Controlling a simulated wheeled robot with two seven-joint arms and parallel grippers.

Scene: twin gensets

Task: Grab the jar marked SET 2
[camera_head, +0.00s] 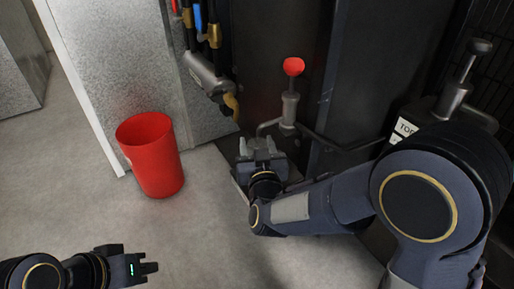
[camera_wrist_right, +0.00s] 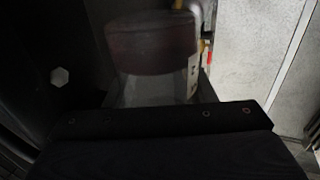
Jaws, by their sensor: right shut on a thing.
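A jar with a dark reddish-brown lid (camera_wrist_right: 153,42) and a clear-looking body (camera_wrist_right: 158,88) fills the upper middle of the right wrist view. A pale label shows at its right edge, but its marking is not readable. My right gripper (camera_head: 262,146) is shut on this jar, low in front of the dark cabinet. In the head view I cannot make out the jar clearly at the gripper. My left gripper (camera_head: 150,268) is at the bottom left, over the floor, away from the jar; its finger gap is unclear.
A red bucket (camera_head: 151,155) stands on the floor left of my right gripper. A grey metal cabinet (camera_head: 115,60) is behind it. A pipe fitting with a red cap (camera_head: 293,67) rises just behind my right gripper. Hoses and a metal valve (camera_head: 207,75) hang nearby. Floor at left is clear.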

